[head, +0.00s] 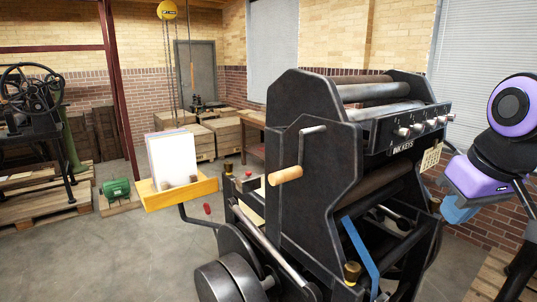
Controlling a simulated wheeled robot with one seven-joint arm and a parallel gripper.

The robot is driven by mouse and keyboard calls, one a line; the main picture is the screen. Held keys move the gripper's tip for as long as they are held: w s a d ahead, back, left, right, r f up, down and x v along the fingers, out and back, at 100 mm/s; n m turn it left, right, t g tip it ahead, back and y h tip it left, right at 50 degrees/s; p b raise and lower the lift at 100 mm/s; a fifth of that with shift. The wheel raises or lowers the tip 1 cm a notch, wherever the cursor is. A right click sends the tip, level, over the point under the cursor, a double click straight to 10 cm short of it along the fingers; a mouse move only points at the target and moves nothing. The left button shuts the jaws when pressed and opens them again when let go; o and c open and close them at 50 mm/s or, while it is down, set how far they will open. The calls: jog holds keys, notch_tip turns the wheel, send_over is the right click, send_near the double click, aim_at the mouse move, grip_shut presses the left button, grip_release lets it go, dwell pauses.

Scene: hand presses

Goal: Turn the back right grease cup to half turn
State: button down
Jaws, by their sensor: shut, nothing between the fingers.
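The black hand press (300,190) stands in the middle of the head view. The back right grease cup cannot be made out for sure; the press's right side is partly hidden. My gripper (458,213), with a purple body and blue end, is at the right, beside the press and apart from the near brass cup. It is shut and empty.
A wooden-handled crank (285,176) juts from the press's near side. Ink keys (420,128) line its upper right. A yellow feed board (180,192) holding paper sticks out left. A green motor (117,188) and pallets stand farther left. The floor at front left is clear.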

jog(key=shift+w+a+f+n+g+h, duration=0.1)
jog(key=shift+w+a+f+n+g, duration=0.7)
jog(key=shift+w+f, duration=2.5)
jog(key=shift+w+a+f+n+g+h, duration=0.1)
jog(key=shift+w+a+f+n+g, duration=0.8)
jog(key=shift+f, duration=4.35)
jog(key=shift+w+a+f+n+g+h, duration=0.2)
jog(key=shift+w+a+f+n, duration=0.8)
jog(key=shift+w+f, duration=2.55)
jog(key=shift+s+f, duration=1.1)
jog(key=shift+s, duration=0.05)
jog(key=shift+s+a, duration=0.15)
jog(key=shift+a, duration=0.15)
jog(key=shift+s+d, duration=0.15)
jog(key=shift+s, duration=0.1)
notch_tip(320, 180, up, 6)
send_over(360, 294)
jog(key=shift+w+d, duration=0.1)
jog(key=shift+d, duration=0.2)
